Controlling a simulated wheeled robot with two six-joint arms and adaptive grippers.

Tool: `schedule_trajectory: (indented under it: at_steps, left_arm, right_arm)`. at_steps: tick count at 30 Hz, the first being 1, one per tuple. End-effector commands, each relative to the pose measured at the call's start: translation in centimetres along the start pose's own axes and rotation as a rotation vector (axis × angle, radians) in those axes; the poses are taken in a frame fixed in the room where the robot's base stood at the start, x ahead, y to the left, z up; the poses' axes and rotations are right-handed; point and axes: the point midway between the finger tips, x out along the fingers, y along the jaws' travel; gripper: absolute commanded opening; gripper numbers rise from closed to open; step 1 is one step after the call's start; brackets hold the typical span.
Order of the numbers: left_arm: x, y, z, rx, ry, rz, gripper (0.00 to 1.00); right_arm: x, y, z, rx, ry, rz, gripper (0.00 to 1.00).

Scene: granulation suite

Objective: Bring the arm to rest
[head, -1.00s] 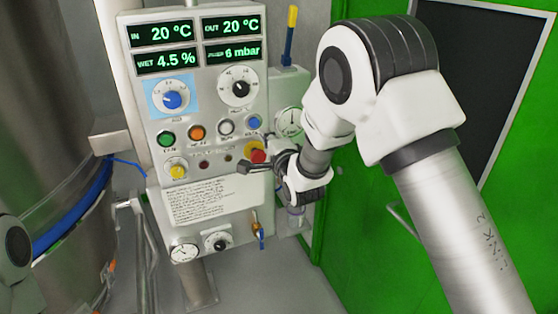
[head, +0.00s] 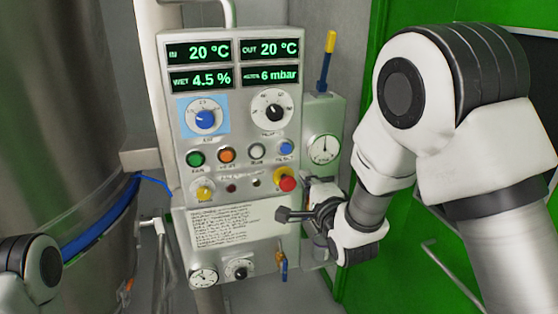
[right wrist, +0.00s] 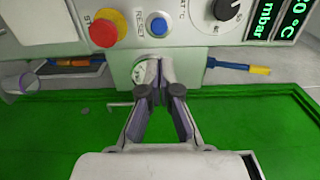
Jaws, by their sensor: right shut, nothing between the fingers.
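My right arm comes in from the right in the head view, bent at a large white joint. Its gripper (head: 287,214) is in front of the lower part of the control panel (head: 180,150), below the red button (head: 287,183). In the right wrist view the two fingers (right wrist: 160,72) come together at their tips, shut with nothing between them. Beyond the tips are the panel's underside and a round gauge. Of my left arm only a white and dark joint shows at the lower left of the head view; its gripper is out of view.
The panel carries displays, dials, coloured buttons and a text label (head: 222,230). A gauge box (head: 323,147) is beside it. A large steel vessel (head: 60,110) with a blue band stands left. A green door with a handle (head: 450,275) is behind my right arm.

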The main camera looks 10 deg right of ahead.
Motion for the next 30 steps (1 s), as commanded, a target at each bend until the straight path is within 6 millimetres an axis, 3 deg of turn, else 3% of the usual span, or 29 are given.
schedule_trajectory:
  at_steps: [2, 5, 8, 11, 15, 17, 21, 24, 27, 30]
  left_arm:
    - [0.0, 0.0, 0.0, 0.000, 0.000, 0.000, 0.40]
    - [0.0, 0.0, 0.0, 0.000, 0.000, 0.000, 0.40]
    - [0.0, 0.0, 0.0, 0.000, 0.000, 0.000, 0.40]
    - [0.0, 0.0, 0.0, 0.000, 0.000, 0.000, 0.40]
    - [0.0, 0.0, 0.0, 0.000, 0.000, 0.000, 0.40]
    - [0.0, 0.0, 0.0, 0.000, 0.000, 0.000, 0.40]
    - [0.0, 0.0, 0.0, 0.000, 0.000, 0.000, 0.40]
    - [0.0, 0.0, 0.0, 0.000, 0.000, 0.000, 0.40]
    - [0.0, 0.0, 0.0, 0.000, 0.000, 0.000, 0.40]
    - [0.0, 0.0, 0.0, 0.000, 0.000, 0.000, 0.40]
  right_arm:
    - [0.0, 0.5, 0.0, 0.000, 0.000, 0.009, 0.00]
    - [-0.2, 3.9, -0.2, 0.006, 0.003, 0.067, 0.00]
    - [-1.4, 10.6, -0.8, 0.023, 0.016, 0.190, 0.00]
    - [-4.7, 19.0, -1.6, 0.037, 0.034, 0.369, 0.00]
    - [-11.9, 29.6, -2.4, -0.082, 0.011, 0.672, 0.00]
    - [-15.8, 33.5, -2.6, -0.176, -0.033, 0.811, 0.00]
    - [-26.7, 40.3, -2.8, -0.463, -0.268, 1.140, 0.00]
    - [-34.0, 42.1, -2.6, -0.730, -0.602, 1.306, 0.00]
    - [-36.9, 41.9, -2.3, -0.952, -0.907, 1.313, 0.00]
    - [-38.0, 41.9, -2.2, -1.086, -1.096, 1.273, 0.00]
